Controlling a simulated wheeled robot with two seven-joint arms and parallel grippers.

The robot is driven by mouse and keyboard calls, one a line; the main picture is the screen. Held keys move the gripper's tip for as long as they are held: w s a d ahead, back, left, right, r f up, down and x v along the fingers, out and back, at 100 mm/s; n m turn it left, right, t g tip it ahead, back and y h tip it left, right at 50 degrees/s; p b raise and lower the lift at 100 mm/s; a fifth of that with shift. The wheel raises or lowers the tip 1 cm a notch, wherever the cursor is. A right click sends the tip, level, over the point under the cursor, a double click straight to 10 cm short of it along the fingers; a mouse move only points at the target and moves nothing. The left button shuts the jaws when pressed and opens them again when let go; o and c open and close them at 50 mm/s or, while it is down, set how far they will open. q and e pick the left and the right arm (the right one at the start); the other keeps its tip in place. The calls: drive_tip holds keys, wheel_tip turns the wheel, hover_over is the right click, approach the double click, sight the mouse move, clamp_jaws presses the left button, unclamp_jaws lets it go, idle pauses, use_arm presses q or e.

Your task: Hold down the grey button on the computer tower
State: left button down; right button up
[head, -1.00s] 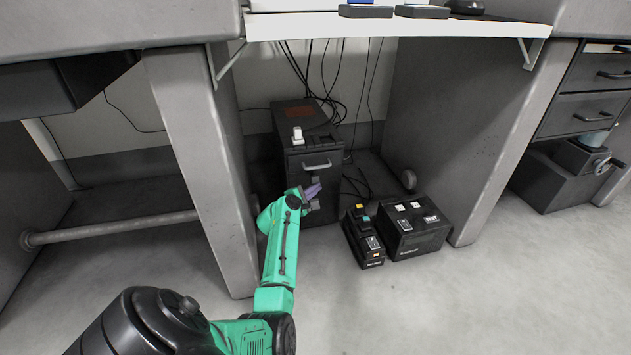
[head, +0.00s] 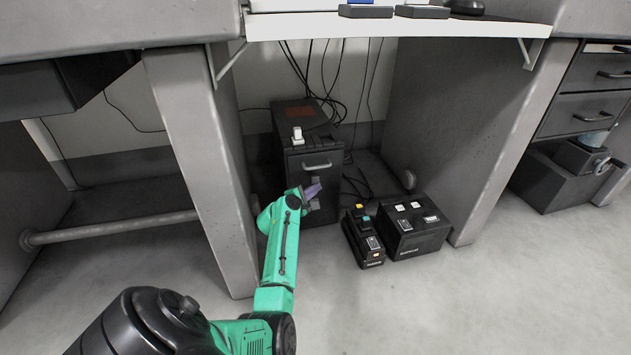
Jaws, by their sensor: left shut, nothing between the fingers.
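The computer tower (head: 296,142) is a dark box standing on the floor under the white shelf, with a handle (head: 316,166) on its front and a white switch on top. My left arm reaches in from the lower left. My left gripper (head: 314,191) is shut and empty, at the lower front of the tower. A small grey piece (head: 316,181) shows on the tower front just above the fingers; I cannot tell whether it is the grey button or whether the fingers touch it. My right gripper is out of view.
Two black boxes with small switches, a narrow one (head: 361,247) and a wider one (head: 420,243), stand on the floor right of the gripper. Grey table legs (head: 200,160) flank the space. A white shelf (head: 400,28) is above. Cables hang behind the tower.

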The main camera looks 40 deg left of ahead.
use_arm(q)
drive_tip(key=shift+a, duration=0.15)
drive_tip(key=shift+w+a, duration=0.2)
drive_tip(key=shift+w, duration=0.05)
drive_tip(key=shift+w+a, duration=0.2)
drive_tip(key=shift+a, duration=0.15)
idle(2.7)
drive_tip(key=shift+r, duration=0.1)
idle(0.6)
drive_tip(key=shift+s+d+p, duration=0.45)
drive_tip(key=shift+d+p, duration=0.2)
drive_tip(key=shift+p, duration=0.05)
